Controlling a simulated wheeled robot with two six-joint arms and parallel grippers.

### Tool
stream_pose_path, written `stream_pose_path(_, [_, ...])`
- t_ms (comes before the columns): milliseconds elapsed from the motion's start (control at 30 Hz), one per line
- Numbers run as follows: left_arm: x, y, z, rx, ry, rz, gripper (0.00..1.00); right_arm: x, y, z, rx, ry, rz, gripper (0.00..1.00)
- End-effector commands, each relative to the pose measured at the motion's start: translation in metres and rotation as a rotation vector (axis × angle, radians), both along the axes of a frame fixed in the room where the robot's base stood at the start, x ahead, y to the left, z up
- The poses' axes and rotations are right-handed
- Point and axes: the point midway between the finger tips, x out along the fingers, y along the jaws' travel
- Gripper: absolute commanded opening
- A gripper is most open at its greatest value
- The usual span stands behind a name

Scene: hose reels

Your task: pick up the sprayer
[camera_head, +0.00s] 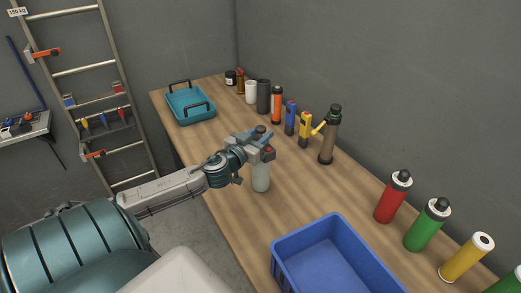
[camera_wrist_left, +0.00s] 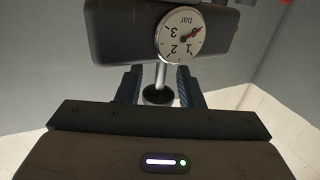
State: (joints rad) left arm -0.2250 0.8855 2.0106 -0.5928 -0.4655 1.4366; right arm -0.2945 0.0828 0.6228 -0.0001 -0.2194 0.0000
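The sprayer is a pale grey bottle (camera_head: 261,181) under my left gripper (camera_head: 264,149), near the middle of the workbench. It looks upright; I cannot tell whether its base touches the bench. In the left wrist view its dark head with a round bar gauge (camera_wrist_left: 194,36) fills the top, and a metal rod ends in a black knob (camera_wrist_left: 157,95). The left gripper's two fingers (camera_wrist_left: 160,85) stand apart on either side of the rod. Their tips are hidden behind the head, so contact does not show. My right gripper is not in view.
A blue crate (camera_head: 279,268) sits on the workbench (camera_head: 222,195) at the front. A teal tray (camera_head: 190,106) stands at the far end. Several bottles and tools line the wall, including a brown cylinder (camera_head: 328,144) and a red bottle (camera_head: 388,204). A ladder (camera_head: 122,100) leans at left.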

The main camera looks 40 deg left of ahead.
Motion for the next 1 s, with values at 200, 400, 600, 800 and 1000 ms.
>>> stream_pose_path(200, [0.018,0.003,0.002,-0.002,0.000,0.002,0.34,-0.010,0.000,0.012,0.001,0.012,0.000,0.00])
stream_pose_path(400, [0.021,0.002,0.000,0.001,0.000,-0.001,0.34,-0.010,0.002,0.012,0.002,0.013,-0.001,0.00])
stream_pose_path(600, [0.020,0.002,0.000,0.001,0.000,-0.001,0.16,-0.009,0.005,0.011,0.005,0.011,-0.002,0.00])
stream_pose_path(800, [0.020,0.002,0.000,0.001,0.000,0.000,0.00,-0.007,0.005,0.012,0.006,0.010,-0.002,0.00])
stream_pose_path(1000, [0.020,0.002,0.000,0.001,0.001,0.000,0.00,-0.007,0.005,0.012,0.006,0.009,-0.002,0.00])
